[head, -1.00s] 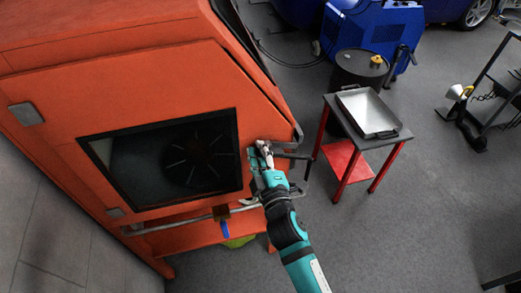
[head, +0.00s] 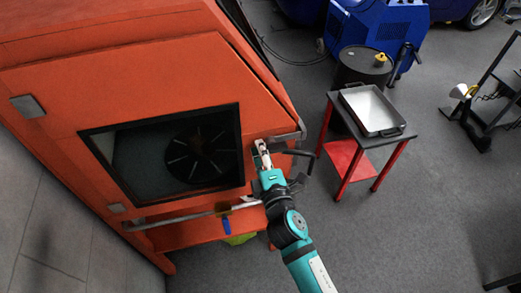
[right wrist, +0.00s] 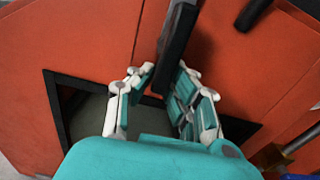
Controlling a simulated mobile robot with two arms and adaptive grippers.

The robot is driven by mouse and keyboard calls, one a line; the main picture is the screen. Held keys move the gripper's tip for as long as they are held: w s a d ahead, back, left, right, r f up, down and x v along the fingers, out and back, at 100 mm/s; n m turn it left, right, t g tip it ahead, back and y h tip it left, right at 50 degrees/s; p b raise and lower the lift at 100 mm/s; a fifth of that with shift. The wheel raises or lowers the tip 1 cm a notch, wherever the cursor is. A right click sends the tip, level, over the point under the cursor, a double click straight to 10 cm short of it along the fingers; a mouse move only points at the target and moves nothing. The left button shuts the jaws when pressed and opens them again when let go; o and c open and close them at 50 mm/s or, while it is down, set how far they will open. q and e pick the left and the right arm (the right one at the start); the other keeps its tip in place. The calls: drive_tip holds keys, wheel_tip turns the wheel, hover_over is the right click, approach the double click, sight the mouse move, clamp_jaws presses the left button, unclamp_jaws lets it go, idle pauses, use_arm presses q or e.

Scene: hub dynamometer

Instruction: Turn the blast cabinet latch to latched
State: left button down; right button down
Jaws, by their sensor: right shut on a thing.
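The orange blast cabinet (head: 110,85) fills the left of the head view, with its dark door window (head: 170,155). My right gripper (head: 261,148) is at the door's right edge, beside the window. In the right wrist view, its fingers (right wrist: 160,92) are shut on a dark bar, the latch handle (right wrist: 176,40), which runs upward from between them. In the head view the gripper hides much of the latch, so its exact angle cannot be told. My left gripper is not in view.
A grey bar (head: 185,218) crosses below the window. A small table (head: 345,101) with red legs bears a metal tray (head: 345,92) to the right. A dark drum (head: 362,64) stands behind it. Grey floor in front of the table is free.

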drive_tip(key=shift+w+d+r, duration=0.1)
drive_tip(key=shift+d+r, duration=0.05)
drive_tip(key=shift+d, duration=0.05)
drive_tip(key=c, duration=1.3)
unclamp_jaws()
drive_tip(key=shift+d, duration=0.15)
drive_tip(key=v, duration=1.2)
